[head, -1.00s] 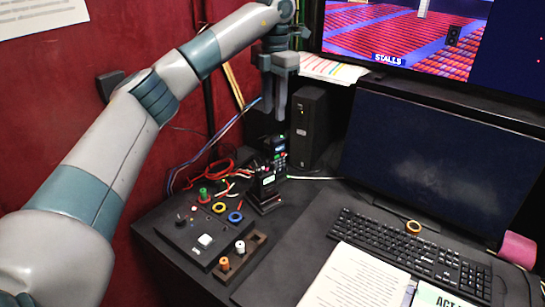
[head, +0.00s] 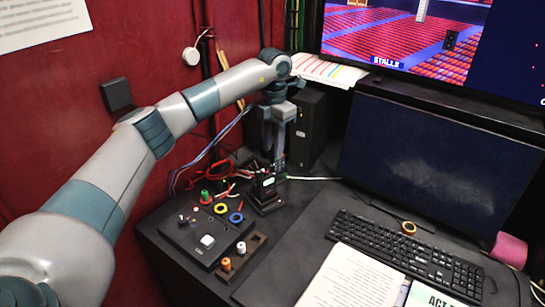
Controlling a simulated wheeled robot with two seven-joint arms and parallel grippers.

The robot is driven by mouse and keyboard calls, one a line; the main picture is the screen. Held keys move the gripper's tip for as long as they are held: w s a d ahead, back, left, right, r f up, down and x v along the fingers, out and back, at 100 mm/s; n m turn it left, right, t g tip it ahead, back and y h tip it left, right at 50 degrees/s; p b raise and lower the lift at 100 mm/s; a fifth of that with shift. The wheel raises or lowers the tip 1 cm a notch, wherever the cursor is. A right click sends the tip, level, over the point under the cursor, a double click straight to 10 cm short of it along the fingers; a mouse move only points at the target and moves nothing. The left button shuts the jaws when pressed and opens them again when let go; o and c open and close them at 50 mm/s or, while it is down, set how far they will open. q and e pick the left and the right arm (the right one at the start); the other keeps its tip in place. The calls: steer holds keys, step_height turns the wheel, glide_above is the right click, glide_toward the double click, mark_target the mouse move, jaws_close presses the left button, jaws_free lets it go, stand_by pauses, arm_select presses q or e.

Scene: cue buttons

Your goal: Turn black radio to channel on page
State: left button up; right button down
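A small black radio (head: 265,185) with a lit screen stands upright in a dark holder on the desk. Behind it, where a second dark device showed earlier, my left gripper (head: 278,158) points down. Its two fingers look spaced apart; their tips are dark and hard to make out, and I cannot tell whether they touch anything. A white page (head: 345,278) of small text lies on the desk. A second page with large "ACT" lettering (head: 432,296) lies at the bottom edge, partly cut off. My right gripper is out of view.
A button panel (head: 185,243) and a wooden peg holder (head: 254,246) stand in front of the radio. A black box (head: 310,120) and loose cables (head: 222,168) are close to my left gripper. A keyboard (head: 400,255) and dark monitor (head: 440,165) are to the right.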

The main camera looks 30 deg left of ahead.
mark_target(272, 165)
arm_select(q)
steer(key=shift+f+p, duration=1)
steer(key=shift+f, duration=2.1)
steer(key=shift+c, duration=0.3)
jaws_close()
